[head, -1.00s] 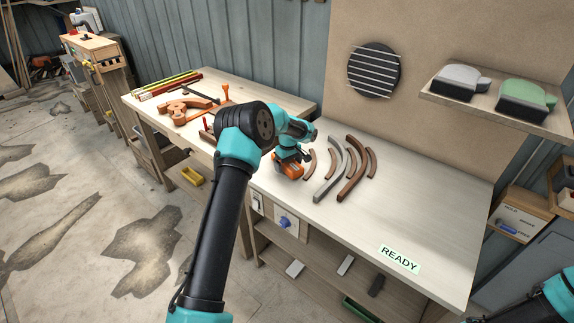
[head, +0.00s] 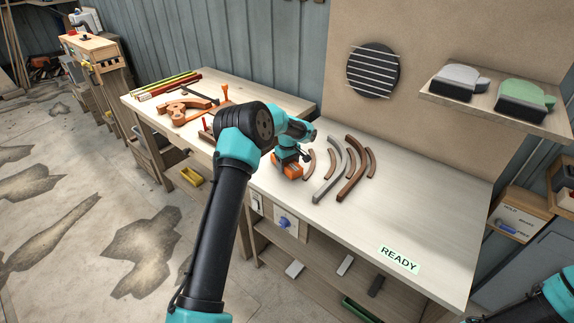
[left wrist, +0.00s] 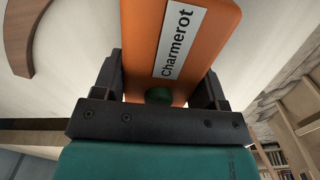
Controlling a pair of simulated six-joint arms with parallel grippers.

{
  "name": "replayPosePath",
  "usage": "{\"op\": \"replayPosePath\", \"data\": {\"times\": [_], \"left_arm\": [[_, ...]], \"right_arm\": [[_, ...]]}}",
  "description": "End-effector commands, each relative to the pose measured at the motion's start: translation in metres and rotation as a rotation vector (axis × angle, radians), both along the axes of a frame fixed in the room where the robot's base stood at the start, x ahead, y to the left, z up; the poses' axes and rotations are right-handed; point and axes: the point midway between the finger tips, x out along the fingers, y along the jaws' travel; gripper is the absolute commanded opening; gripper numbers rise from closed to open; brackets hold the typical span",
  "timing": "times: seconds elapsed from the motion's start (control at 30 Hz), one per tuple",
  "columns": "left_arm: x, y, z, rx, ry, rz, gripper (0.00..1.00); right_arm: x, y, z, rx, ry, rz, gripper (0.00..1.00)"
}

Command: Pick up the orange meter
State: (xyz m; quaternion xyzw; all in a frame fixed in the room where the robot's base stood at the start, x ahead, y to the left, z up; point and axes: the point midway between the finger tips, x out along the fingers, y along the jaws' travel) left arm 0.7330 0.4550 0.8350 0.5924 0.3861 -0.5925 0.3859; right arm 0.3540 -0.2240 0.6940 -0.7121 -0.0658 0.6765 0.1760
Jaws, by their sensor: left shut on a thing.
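The orange meter (head: 290,171) is at the left end of the light workbench in the head view, partly hidden by my left arm. In the left wrist view the orange meter (left wrist: 205,45) fills the space between the fingers, with a white label reading "Charmerot". My left gripper (head: 287,157) is shut on it; its dark fingers (left wrist: 163,80) press on both sides of the orange body in the left wrist view. Whether the meter touches the bench is hard to tell. My right gripper does not show; only part of my right arm is at the lower right.
Several curved wooden and grey strips (head: 352,172) lie on the bench just right of the meter. A READY label (head: 399,259) is near the front edge, with clear bench around it. A second bench (head: 215,88) with orange clamps and long sticks stands behind left. A shelf (head: 530,122) hangs right.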

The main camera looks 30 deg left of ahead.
Motion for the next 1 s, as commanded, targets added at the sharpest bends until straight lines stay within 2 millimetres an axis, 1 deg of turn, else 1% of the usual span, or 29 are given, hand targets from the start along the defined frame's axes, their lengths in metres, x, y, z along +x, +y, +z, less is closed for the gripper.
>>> {"op": "replayPosePath", "data": {"times": [0.17, 0.47, 0.53, 0.77, 1.0], "left_arm": [[0.001, 0.0, 0.007, 0.001, -0.003, 0.0, 0.32], [0.0, 0.0, 0.039, 0.001, -0.004, 0.0, 0.32], [-0.006, -0.004, 0.037, 0.0, 0.0, -0.002, 0.32], [-0.03, -0.018, 0.04, 0.0, 0.0, -0.002, 0.32], [-0.068, -0.042, 0.044, -0.001, 0.0, -0.003, 0.32]], "right_arm": [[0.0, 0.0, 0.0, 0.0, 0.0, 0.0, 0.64], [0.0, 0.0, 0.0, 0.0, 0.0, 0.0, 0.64], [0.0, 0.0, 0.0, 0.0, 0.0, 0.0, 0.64], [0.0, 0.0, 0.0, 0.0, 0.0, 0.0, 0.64], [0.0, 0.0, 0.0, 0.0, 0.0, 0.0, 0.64]]}}
